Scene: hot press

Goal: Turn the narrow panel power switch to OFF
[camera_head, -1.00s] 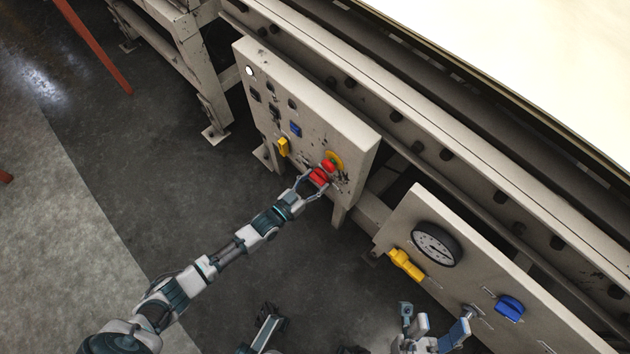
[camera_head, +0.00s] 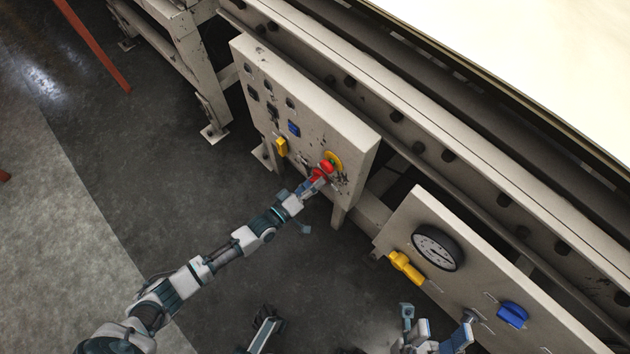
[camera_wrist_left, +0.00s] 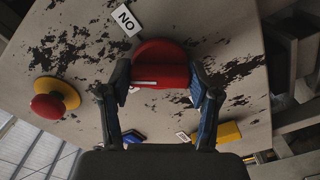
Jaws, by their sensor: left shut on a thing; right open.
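The narrow panel (camera_head: 335,125) carries a red power switch (camera_head: 317,176) near its lower right corner. My left gripper (camera_head: 311,183) is shut on this switch. In the left wrist view, the fingers (camera_wrist_left: 163,90) of my left gripper grip the sides of the red switch (camera_wrist_left: 160,62). A white mark shows on the switch, and a tilted ON label (camera_wrist_left: 125,19) sits beyond it. A red mushroom button (camera_head: 326,166) on a yellow base is beside the switch; it also shows in the left wrist view (camera_wrist_left: 47,106). My right gripper (camera_head: 438,318) is open and empty, before the wider panel.
A yellow switch (camera_head: 281,146) and a blue switch (camera_head: 294,129) sit elsewhere on the narrow panel. The wider panel (camera_head: 470,235) holds a gauge (camera_head: 437,249), a yellow handle (camera_head: 406,267) and a blue knob (camera_head: 512,315).

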